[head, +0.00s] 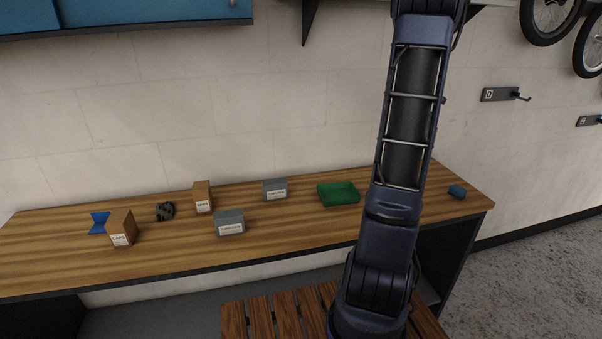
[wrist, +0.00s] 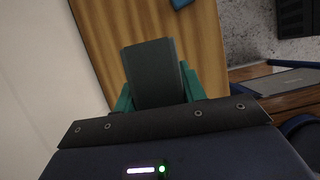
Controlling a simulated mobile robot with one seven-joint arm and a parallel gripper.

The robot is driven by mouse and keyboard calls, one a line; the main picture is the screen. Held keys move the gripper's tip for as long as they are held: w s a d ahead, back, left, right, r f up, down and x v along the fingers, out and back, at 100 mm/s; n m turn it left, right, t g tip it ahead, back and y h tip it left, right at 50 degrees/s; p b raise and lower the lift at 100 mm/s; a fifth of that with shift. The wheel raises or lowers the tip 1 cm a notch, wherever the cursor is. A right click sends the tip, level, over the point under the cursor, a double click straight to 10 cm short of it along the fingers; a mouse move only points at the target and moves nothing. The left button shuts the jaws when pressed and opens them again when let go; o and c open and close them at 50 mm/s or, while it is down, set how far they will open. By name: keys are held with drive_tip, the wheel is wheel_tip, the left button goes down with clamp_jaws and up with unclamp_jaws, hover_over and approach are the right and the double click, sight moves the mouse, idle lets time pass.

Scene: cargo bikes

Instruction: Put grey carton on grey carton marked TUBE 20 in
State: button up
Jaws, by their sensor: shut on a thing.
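My gripper (wrist: 157,92) shows in the wrist view with its teal fingers shut on a dark grey carton (wrist: 150,68), held above the wooden bench. In the head view the gripper and this carton are hidden behind my arm. Two other grey cartons with white labels stand on the bench in the head view: a nearer one (head: 229,224) at the left of the middle, and a farther one (head: 275,190) closer to the wall. Their label print is too small to read surely, so I cannot tell which is TUBE 20 in.
The wooden bench (head: 300,228) also bears a green tray (head: 338,195), two brown cartons (head: 122,231) (head: 203,198), a dark patterned object (head: 165,211), a blue stand (head: 98,222) and a small blue object (head: 457,191). A slatted wooden surface (head: 262,316) lies in front.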

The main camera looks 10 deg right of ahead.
drive_tip(key=w+a+r+n+t, duration=0.2)
drive_tip(key=w+a+n, duration=0.45)
drive_tip(key=a, duration=0.75)
wheel_tip(320, 180, up, 4)
drive_tip(key=n+t+y, duration=0.3)
drive_tip(key=n+y, duration=0.1)
drive_tip(key=n, duration=0.8)
hover_over(274, 180)
wheel_tip(274, 180, down, 19)
drive_tip(key=shift+r, duration=0.1)
drive_tip(key=o, duration=1.1)
